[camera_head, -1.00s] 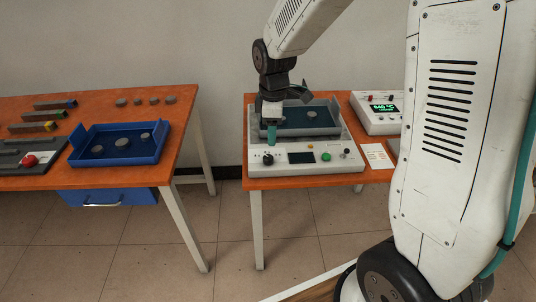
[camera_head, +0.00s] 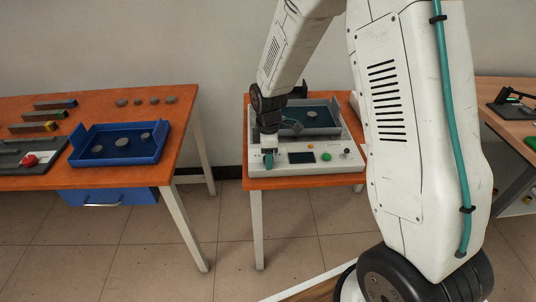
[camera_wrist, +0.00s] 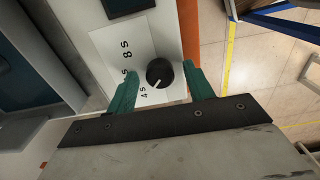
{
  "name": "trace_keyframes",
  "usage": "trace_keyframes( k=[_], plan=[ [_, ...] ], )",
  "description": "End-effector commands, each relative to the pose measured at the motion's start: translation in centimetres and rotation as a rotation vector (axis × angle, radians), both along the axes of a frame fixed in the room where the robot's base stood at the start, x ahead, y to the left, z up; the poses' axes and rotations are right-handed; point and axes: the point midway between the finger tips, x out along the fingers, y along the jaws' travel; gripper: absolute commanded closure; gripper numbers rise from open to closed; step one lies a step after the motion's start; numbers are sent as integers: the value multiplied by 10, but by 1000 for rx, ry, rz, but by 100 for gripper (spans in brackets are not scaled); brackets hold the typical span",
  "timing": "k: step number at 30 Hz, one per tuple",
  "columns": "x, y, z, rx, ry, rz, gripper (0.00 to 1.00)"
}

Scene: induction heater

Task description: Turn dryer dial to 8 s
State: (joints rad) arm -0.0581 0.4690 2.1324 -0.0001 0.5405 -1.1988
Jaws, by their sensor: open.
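The dryer (camera_head: 348,165) is a white unit with a dark display and a green button, on the orange table. Its dial (camera_wrist: 159,72) is a round black knob with a white pointer line. In the wrist view the line points to the lower left, toward the "4 s" mark. The "8 s" mark (camera_wrist: 127,49) is at the upper left; a mark between them is partly covered by a finger. My gripper (camera_wrist: 159,76) is open, with one teal finger on each side of the dial. Contact cannot be told. In the head view my gripper (camera_head: 269,161) hides the dial.
A grey tray (camera_head: 341,128) sits on the dryer behind its panel. A blue tray (camera_head: 95,156) with discs stands on the left table, across a floor gap. My arm covers the area right of the dryer.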

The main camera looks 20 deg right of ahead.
Motion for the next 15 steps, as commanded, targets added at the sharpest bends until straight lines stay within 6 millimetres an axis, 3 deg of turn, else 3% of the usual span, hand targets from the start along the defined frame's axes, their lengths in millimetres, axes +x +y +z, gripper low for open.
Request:
trace_keyframes(
  k=[4, 9, 15],
  plan=[
    [0, 0, 0, 0, 0, 0, 51],
    [0, 0, 0, 0, 0, 0, 93],
    [0, 0, 1, 0, 0, -7, 92]
  ],
)
